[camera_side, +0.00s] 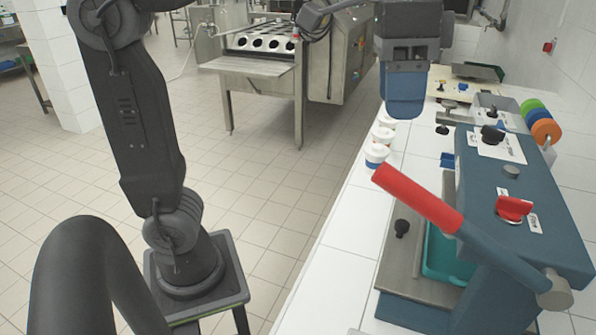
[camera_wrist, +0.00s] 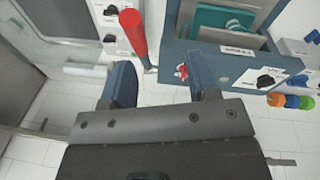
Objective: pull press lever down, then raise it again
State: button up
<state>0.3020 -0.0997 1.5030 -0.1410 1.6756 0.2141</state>
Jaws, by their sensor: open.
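The press lever (camera_side: 418,199) has a red grip and a blue-grey shaft. It slants up and to the left from its pivot at the lower right of the blue press (camera_side: 526,195). Its red grip also shows in the wrist view (camera_wrist: 133,33), beyond and between the fingers, nearer the left one. My gripper (camera_side: 405,112) hangs above and behind the lever in the side view, clear of it. In the wrist view my gripper (camera_wrist: 160,85) has its two blue fingers wide apart with nothing between them.
A teal tray (camera_side: 445,258) sits inside the press. A red knob (camera_side: 513,208) is on the press top. Several white cups (camera_side: 377,154) stand along the left counter edge. Coloured rolls (camera_side: 546,131) are at the right. The white counter (camera_side: 345,255) left of the press is clear.

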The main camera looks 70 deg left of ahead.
jog(key=s+a+f+n+t+y, duration=0.1)
jog(key=s+a+f+n+t, duration=0.1)
jog(key=f, duration=0.6)
jog(key=s+a+f+n+t, duration=0.3)
jog(key=s+a+f+n, duration=0.1)
jog(key=a+f, duration=0.4)
jog(key=shift+s+a+f+y, duration=0.25)
jog(key=shift+s+a+y, duration=0.15)
jog(key=shift+s+a, duration=0.4)
jog(key=shift+d, duration=0.15)
notch_tip(320, 180, up, 19)
jog(key=m+g+h, duration=0.2)
jog(key=m+g, duration=0.4)
jog(key=m, duration=0.2)
send_over(417, 199)
jog(key=w+a, duration=0.3)
jog(key=f, duration=0.4)
jog(key=s+d+f, duration=0.1)
jog(key=f, duration=0.3)
jog(key=s+d+f, duration=0.1)
jog(key=f, duration=0.4)
jog(key=shift+d+f, duration=0.1)
jog(key=shift+d, duration=0.05)
jog(key=shift+c, duration=0.3)
grip_shut()
